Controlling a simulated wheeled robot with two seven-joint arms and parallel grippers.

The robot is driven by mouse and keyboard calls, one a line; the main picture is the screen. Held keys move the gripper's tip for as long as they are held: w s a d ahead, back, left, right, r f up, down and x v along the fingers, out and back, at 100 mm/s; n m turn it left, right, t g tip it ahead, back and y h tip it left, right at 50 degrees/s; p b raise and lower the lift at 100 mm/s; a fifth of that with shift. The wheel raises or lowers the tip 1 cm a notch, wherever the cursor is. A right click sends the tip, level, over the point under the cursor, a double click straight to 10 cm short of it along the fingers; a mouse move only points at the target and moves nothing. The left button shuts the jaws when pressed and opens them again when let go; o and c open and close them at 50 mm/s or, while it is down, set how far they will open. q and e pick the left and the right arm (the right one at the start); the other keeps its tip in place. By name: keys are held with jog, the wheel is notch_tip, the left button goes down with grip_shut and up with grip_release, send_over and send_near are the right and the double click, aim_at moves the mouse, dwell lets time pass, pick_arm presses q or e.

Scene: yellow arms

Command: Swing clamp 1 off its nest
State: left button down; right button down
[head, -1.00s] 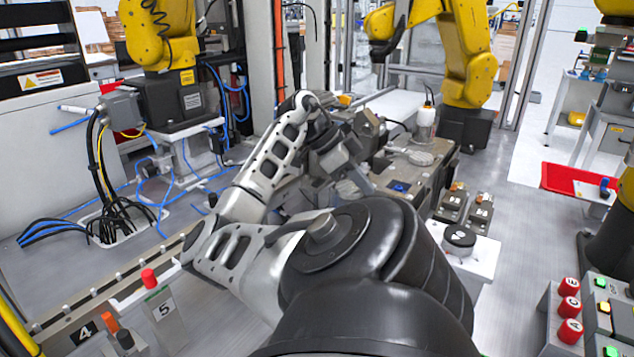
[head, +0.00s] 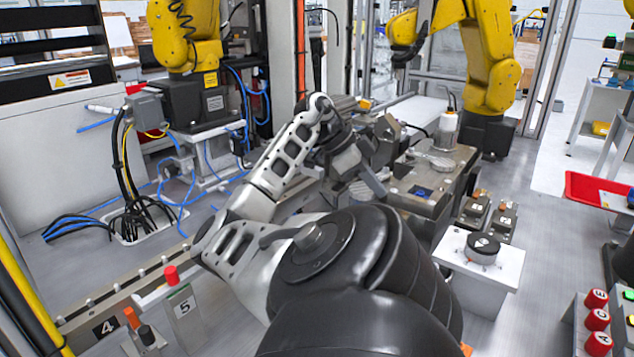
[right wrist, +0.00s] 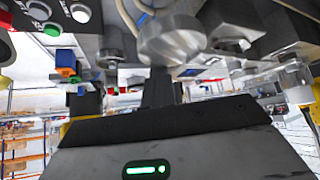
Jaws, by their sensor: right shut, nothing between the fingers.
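The grey fixture table (head: 420,205) stands in the middle of the head view, with grey clamp-like metal blocks (head: 388,132) at its back left. No clamp number is readable there, so I cannot tell which is clamp 1. My right gripper (head: 372,183) is over the near left part of the fixture, shut and empty. My arm hides part of the fixture's left side. In the right wrist view, my gripper's dark fingers (right wrist: 158,90) are close below a blurred round metal piece (right wrist: 170,40); contact cannot be told. My left gripper is not in view.
Yellow robot arms (head: 488,65) stand behind.

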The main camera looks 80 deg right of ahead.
jog(key=shift+w+f, duration=0.1)
jog(key=shift+w, duration=0.1)
notch_tip(320, 180, up, 8)
send_over(365, 188)
dwell(0.5)
jog(key=shift+s+a+f, duration=0.3)
jog(key=shift+f, duration=1)
jog(key=shift+s+a+f, duration=0.35)
jog(key=shift+f, duration=0.95)
jog(key=shift+s+a+f, duration=0.3)
jog(key=shift+f, duration=1)
